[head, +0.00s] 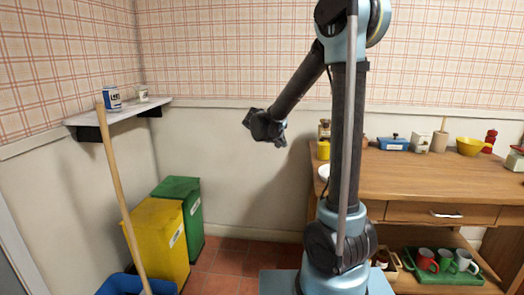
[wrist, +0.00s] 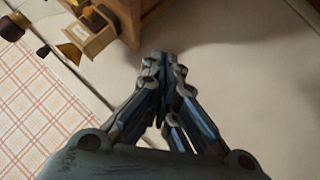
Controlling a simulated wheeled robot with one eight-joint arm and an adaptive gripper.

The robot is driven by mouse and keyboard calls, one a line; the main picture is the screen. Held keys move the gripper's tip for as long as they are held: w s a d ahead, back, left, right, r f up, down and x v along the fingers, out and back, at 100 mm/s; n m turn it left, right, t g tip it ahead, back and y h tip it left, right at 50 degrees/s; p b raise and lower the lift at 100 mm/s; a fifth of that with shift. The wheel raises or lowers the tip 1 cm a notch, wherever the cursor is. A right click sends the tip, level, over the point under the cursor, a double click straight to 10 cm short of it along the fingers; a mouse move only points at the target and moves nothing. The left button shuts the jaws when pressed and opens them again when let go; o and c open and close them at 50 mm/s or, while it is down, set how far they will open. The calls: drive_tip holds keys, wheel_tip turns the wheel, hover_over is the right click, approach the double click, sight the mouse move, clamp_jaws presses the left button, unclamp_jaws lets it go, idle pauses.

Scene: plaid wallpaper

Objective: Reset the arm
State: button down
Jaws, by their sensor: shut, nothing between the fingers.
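My gripper (head: 264,127) hangs in free air left of the wooden table in the head view, at the end of my raised, bent arm. In the wrist view my gripper (wrist: 163,62) has its fingertips together, with nothing between them. Beyond the fingers the wrist view shows bare pale wall, a strip of plaid wallpaper and a wooden corner of furniture.
The wooden table (head: 440,178) at right bears jars, a blue dish (head: 394,143) and a yellow bowl (head: 470,146); a green tray (head: 440,270) of mugs sits below. At left are a wall shelf (head: 130,112), a yellow bin (head: 158,235), a green bin (head: 185,200) and a leaning wooden pole (head: 122,200).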

drive_tip(key=s+d+f+g+y, duration=0.1)
drive_tip(key=s+d, duration=0.3)
drive_tip(key=s, duration=0.3)
drive_tip(key=s+d+f+g, duration=0.1)
drive_tip(key=s+d+g, duration=0.1)
drive_tip(key=s+d, duration=0.35)
drive_tip(key=s+d+g+y, duration=0.1)
drive_tip(key=s+d, duration=0.1)
drive_tip(key=s, duration=0.7)
drive_tip(key=s+f+g+y, duration=0.1)
drive_tip(key=s+f, duration=0.3)
drive_tip(key=s, duration=0.5)
drive_tip(key=s+a+f+g+y, duration=0.1)
drive_tip(key=s+f+y, duration=0.2)
drive_tip(key=s, duration=0.7)
wheel_tip(320, 180, down, 2)
drive_tip(key=shift+a+m+g, duration=0.25)
drive_tip(key=shift+m+g, duration=0.05)
